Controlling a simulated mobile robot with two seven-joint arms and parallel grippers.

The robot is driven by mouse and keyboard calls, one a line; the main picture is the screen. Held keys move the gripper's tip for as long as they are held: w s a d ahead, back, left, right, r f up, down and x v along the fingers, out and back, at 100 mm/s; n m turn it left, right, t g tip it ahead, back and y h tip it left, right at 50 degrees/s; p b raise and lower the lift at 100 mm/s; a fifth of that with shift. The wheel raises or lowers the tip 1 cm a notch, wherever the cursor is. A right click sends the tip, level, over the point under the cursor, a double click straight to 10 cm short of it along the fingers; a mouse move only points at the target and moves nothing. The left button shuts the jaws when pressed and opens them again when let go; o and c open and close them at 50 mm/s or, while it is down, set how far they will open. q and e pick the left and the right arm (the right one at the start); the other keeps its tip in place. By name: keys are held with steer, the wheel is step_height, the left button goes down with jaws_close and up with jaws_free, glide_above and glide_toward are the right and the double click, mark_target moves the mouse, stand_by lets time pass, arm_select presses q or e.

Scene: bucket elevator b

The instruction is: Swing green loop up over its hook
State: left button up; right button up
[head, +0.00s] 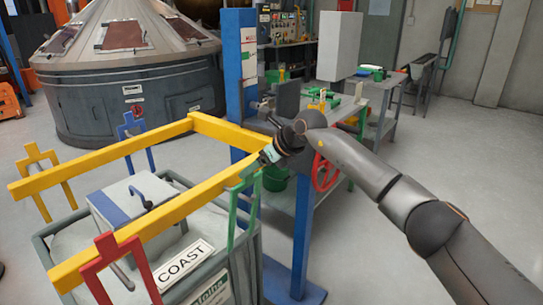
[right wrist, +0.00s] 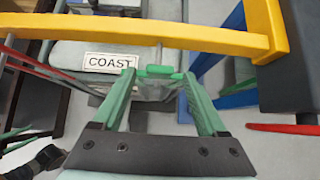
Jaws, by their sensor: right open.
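The green loop (head: 233,205) stands upright at the right corner of the grey bucket (head: 228,265), beside the yellow frame (head: 150,235). My right gripper (head: 262,160) is at the loop's top, close to the frame's right side. The top of the green loop (right wrist: 157,72) shows between the fingertips; contact cannot be told. A hook for the green loop cannot be made out. My left gripper is not in view.
A red loop (head: 103,285), a yellow loop (head: 40,165) and a blue loop (head: 132,125) stand at the other corners. A blue post (head: 238,60) rises behind the frame. A red handwheel (head: 325,173) and a grey bench (head: 285,195) are right of it. Floor at right is clear.

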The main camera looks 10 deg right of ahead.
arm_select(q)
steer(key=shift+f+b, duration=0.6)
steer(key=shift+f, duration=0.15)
arm_select(e)
steer(key=v, duration=0.8)
